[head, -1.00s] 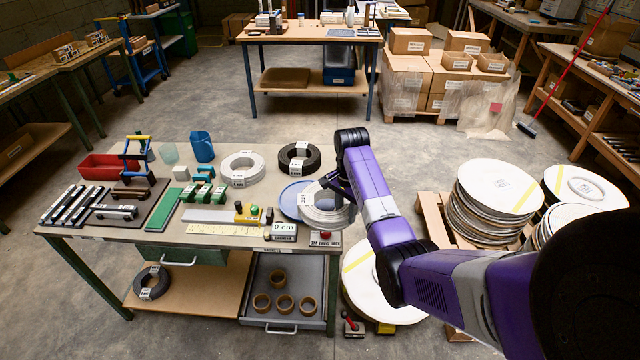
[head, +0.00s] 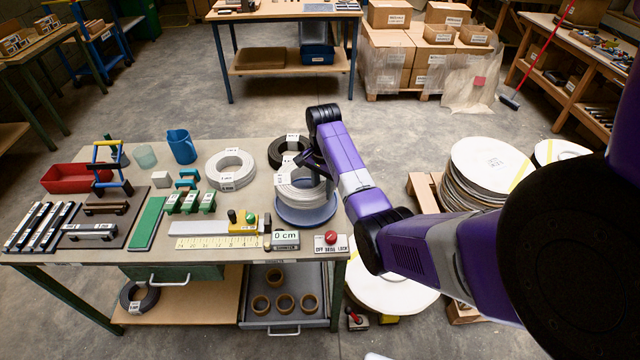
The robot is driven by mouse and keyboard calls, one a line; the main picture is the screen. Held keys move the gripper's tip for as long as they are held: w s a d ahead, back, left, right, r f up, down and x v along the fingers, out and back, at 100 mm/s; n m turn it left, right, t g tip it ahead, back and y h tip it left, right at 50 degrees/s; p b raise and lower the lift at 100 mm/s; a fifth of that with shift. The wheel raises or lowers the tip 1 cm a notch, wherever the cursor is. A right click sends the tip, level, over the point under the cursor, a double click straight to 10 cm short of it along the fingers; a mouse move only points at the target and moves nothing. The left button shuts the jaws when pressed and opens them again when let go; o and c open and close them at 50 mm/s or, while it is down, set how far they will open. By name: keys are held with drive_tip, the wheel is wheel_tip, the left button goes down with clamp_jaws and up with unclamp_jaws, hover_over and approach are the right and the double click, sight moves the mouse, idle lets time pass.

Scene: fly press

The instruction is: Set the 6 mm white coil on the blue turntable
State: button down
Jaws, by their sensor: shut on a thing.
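A white coil (head: 298,197) with a paper label is in my gripper (head: 317,174), which is shut on its right side. The coil is over the blue turntable (head: 306,222), whose rim shows in front and to the right of it. I cannot tell whether the coil touches the disc or hangs just above it. My wrist and the coil hide the back of the turntable. A second white coil (head: 231,168) lies on the bench to the left. The size print on the labels is too small to read.
A black coil (head: 284,152) lies close behind the held coil. In front are a display reading 0 cm (head: 285,240), a red button box (head: 331,241) and a yellow-and-grey measuring device (head: 243,225). A blue jug (head: 181,146) stands at the back left.

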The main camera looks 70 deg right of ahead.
drive_tip(key=shift+f+b, duration=0.95)
drive_tip(key=shift+f, duration=1.45)
drive_tip(key=shift+f, duration=0.55)
idle(0.6)
drive_tip(key=c, duration=1.3)
unclamp_jaws()
drive_tip(key=shift+o, duration=0.2)
drive_tip(key=shift+f, duration=0.1)
drive_tip(key=shift+r+p, duration=1.05)
drive_tip(key=shift+r, duration=4.5)
